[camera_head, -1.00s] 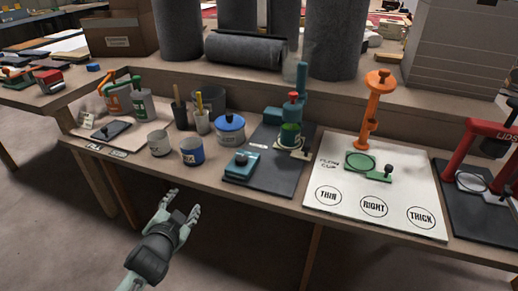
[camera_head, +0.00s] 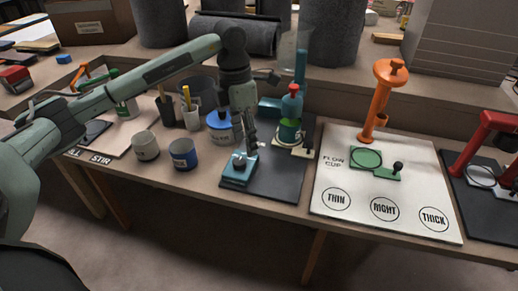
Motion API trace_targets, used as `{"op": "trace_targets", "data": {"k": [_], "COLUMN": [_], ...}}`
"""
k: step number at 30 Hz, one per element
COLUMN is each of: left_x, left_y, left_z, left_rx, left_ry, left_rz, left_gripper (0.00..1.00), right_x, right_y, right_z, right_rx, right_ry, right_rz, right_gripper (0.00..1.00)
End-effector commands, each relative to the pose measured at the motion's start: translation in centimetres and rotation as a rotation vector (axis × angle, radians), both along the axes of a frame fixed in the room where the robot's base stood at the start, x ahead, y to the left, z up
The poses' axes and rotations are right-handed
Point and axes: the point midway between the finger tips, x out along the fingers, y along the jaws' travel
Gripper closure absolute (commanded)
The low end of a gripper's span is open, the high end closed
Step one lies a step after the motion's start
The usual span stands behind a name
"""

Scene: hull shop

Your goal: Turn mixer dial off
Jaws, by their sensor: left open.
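The teal control box (camera_head: 238,178) with a dial on its top sits at the front left of the dark mat. The dial is mostly hidden by my gripper, so its setting cannot be read. My left gripper (camera_head: 246,148) points down right over the box, with its fingers open around or just above the dial; I cannot tell if they touch it. The teal mixer stand (camera_head: 301,68) with a red cap stands behind on the mat, with a green cup (camera_head: 289,131) under it. My right gripper is not in view.
A blue tin (camera_head: 183,154) and a grey cup (camera_head: 145,146) stand left of the box. A blue-lidded pot (camera_head: 219,130) is close behind my gripper. To the right lies a white flow-cup board (camera_head: 330,180) with an orange stand (camera_head: 385,90). The mat's front right is clear.

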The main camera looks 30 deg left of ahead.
Motion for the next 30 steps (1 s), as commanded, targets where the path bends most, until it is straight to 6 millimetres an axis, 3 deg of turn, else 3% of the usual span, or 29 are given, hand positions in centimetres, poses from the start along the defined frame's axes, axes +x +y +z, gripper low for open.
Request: {"op": "trace_targets", "data": {"k": [1,4,18,30], "left_x": [-0.1,-0.4,-0.4,-0.3], "left_y": [1.4,2.4,2.3,2.3], "left_z": [0.4,0.3,-6.3,-7.2], "left_rx": [0.045,0.084,0.082,0.081], "left_ry": [0.007,0.019,0.021,0.017], "left_rz": [0.011,0.021,0.019,0.019], "left_gripper": [0.49,0.49,0.49,0.5], "right_x": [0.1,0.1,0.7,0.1], "right_y": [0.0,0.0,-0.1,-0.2], "right_z": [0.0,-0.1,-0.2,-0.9], "right_rx": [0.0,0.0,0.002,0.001], "right_ry": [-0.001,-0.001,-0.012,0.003], "right_rz": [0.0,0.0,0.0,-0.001], "right_gripper": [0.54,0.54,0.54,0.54]}}
